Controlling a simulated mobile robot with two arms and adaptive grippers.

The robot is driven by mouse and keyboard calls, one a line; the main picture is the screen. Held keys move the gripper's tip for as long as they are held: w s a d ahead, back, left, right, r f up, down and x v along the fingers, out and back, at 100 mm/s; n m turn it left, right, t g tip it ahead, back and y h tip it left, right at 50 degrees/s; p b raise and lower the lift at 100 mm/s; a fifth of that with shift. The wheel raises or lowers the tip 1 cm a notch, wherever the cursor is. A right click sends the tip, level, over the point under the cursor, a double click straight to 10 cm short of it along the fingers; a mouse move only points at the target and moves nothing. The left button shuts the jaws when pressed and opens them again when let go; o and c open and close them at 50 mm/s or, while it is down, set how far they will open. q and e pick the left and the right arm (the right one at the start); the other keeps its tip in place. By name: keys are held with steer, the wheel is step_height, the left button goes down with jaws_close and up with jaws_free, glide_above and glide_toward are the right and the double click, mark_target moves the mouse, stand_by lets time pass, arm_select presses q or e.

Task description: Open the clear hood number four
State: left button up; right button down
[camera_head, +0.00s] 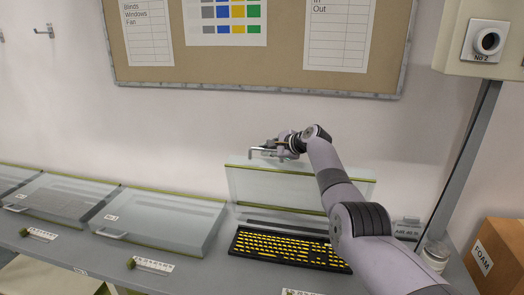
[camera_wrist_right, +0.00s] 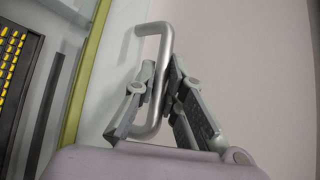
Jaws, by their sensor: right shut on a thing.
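A clear hood (camera_head: 285,190) with a green-yellow edge stands raised, nearly upright, against the back wall behind a black keyboard (camera_head: 285,248) with yellow keys. I cannot read a number on this hood. My right gripper (camera_head: 280,148) is at the hood's top edge, on its metal handle (camera_head: 258,152). In the right wrist view the fingers (camera_wrist_right: 160,75) lie on both sides of the bent silver handle (camera_wrist_right: 152,28) and are shut on it. The keyboard also shows at the left of that view (camera_wrist_right: 10,65). My left gripper is not in view.
Another clear hood (camera_head: 160,218) is closed to the left, with further closed hoods (camera_head: 60,197) beyond it. A cardboard box marked FOAM (camera_head: 495,255) and a jar (camera_head: 435,255) stand at the right. A noticeboard (camera_head: 280,65) hangs above.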

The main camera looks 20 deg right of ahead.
steer(key=shift+w+f, duration=0.1)
steer(key=shift+f, duration=0.05)
stand_by(0.3)
steer(key=c, duration=1.7)
jaws_free()
steer(key=shift+w, duration=0.1)
steer(key=shift+o, duration=0.2)
steer(key=shift+d, duration=0.1)
steer(key=shift+d, duration=0.1)
steer(key=shift+v, duration=0.85)
steer(key=v, duration=1)
